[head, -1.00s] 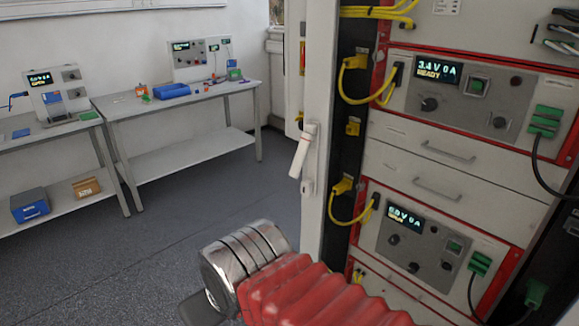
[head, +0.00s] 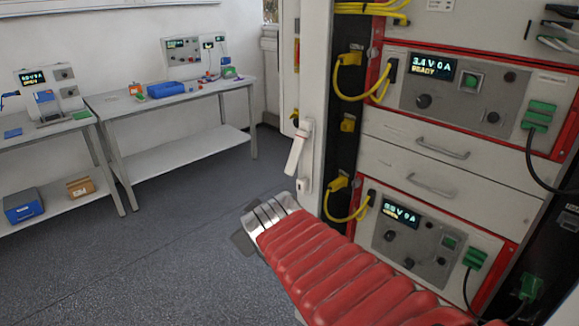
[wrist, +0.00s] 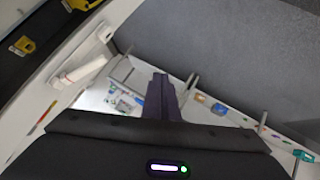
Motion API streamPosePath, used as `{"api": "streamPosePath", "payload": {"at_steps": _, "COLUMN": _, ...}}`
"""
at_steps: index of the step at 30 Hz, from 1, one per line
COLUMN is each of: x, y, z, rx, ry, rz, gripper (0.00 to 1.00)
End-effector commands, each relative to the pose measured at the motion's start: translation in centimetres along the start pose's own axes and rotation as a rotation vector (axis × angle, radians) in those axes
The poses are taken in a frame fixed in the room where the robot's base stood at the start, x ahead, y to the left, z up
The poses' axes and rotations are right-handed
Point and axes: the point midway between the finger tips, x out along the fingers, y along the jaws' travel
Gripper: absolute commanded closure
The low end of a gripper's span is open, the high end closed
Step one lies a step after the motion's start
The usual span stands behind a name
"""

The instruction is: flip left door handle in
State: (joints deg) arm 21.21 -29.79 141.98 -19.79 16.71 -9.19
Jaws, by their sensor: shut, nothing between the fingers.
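The left door handle (head: 298,147) is a white lever on the edge of the open white cabinet door (head: 316,90). It is tilted, its lower end standing out to the left of its mounting plate. In the wrist view the handle (wrist: 80,70) lies at the upper left, with the dark fingers of my gripper (wrist: 160,90) to its right. My gripper is shut and empty, apart from the handle. In the head view only a dark bit of my gripper (head: 243,243) shows beyond the metal wrist, below and left of the handle; its fingertips are hidden.
The rack (head: 440,160) with red-framed cycler units, drawers and yellow cables stands to the right of the door. Workbenches (head: 170,100) with devices and boxes stand at the back left. The grey floor (head: 190,220) between them and the door is clear.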

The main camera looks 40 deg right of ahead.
Motion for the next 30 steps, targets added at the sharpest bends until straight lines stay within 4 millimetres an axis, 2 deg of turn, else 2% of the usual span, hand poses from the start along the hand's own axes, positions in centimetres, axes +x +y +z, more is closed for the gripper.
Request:
{"api": "streamPosePath", "payload": {"at_steps": 1, "x": 1.1, "y": 1.8, "z": 0.0, "rx": -0.028, "ry": 0.019, "rz": 0.037, "gripper": 1.00}}
{"api": "streamPosePath", "payload": {"at_steps": 6, "x": 3.6, "y": 6.8, "z": -0.7, "rx": -0.147, "ry": 0.107, "rz": 0.140, "gripper": 1.00}}
{"api": "streamPosePath", "payload": {"at_steps": 10, "x": 5.2, "y": 9.6, "z": -0.7, "rx": -0.249, "ry": 0.175, "rz": 0.177, "gripper": 1.00}}
{"api": "streamPosePath", "payload": {"at_steps": 15, "x": 6.0, "y": 12.5, "z": -0.9, "rx": -0.386, "ry": 0.281, "rz": 0.222, "gripper": 1.00}}
{"api": "streamPosePath", "payload": {"at_steps": 21, "x": 6.0, "y": 14.2, "z": -0.8, "rx": -0.537, "ry": 0.421, "rz": 0.240, "gripper": 1.00}}
{"api": "streamPosePath", "payload": {"at_steps": 30, "x": 5.0, "y": 14.6, "z": 0.0, "rx": -0.668, "ry": 0.578, "rz": 0.236, "gripper": 1.00}}
